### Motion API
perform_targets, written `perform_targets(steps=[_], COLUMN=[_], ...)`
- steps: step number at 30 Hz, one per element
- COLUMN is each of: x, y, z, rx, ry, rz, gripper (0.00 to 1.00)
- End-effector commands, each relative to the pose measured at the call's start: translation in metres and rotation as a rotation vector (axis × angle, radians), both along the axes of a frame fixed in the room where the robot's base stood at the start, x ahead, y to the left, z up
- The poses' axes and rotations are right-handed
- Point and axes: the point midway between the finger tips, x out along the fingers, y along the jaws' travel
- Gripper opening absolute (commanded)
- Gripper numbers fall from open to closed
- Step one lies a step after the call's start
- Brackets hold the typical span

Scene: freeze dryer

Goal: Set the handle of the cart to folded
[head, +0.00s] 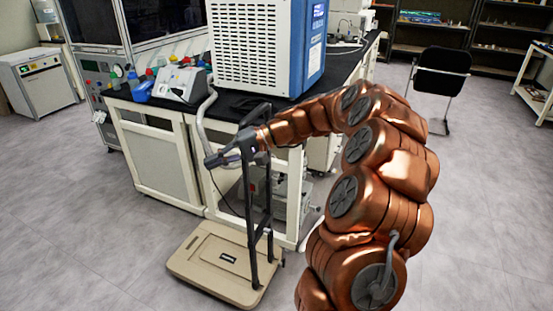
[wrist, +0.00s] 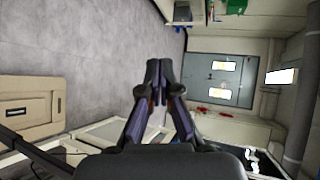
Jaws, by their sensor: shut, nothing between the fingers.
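The cart has a flat beige platform (head: 222,262) on the floor in front of the lab bench. Its dark handle (head: 250,205) stands upright from the platform's right side. My gripper (head: 212,160) is at the upper part of the handle, its fingers pointing left past it; I cannot tell whether it touches the handle. In the wrist view the fingertips (wrist: 158,65) are together with nothing between them. The platform (wrist: 42,108) shows at the left edge of the wrist view, and part of a dark bar, likely the handle (wrist: 30,150), shows at lower left.
The bench (head: 160,165) with a white and blue machine (head: 265,45) stands close behind the cart. A grey hose hangs from the bench near my gripper. A black chair (head: 440,75) stands at the back right. The floor left of the cart is clear.

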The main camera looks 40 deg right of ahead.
Motion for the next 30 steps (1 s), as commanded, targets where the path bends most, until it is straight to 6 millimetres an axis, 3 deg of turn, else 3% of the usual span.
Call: perform_targets(steps=[1, 3, 9, 15, 18, 24, 30], x=[0.012, 0.027, 0.052, 0.048, 0.040, 0.027, 0.025], y=[-0.024, -0.058, -0.162, -0.268, -0.309, -0.352, -0.358], z=[-0.016, -0.027, -0.065, -0.112, -0.130, -0.148, -0.150], rx=[0.034, 0.075, 0.166, 0.210, 0.211, 0.211, 0.209], ry=[-0.014, -0.045, -0.130, -0.212, -0.244, -0.280, -0.286], rz=[-0.049, -0.117, -0.317, -0.512, -0.586, -0.670, -0.682], gripper=[0.00, 0.00, 0.00, 0.00, 0.00, 0.00, 0.00])
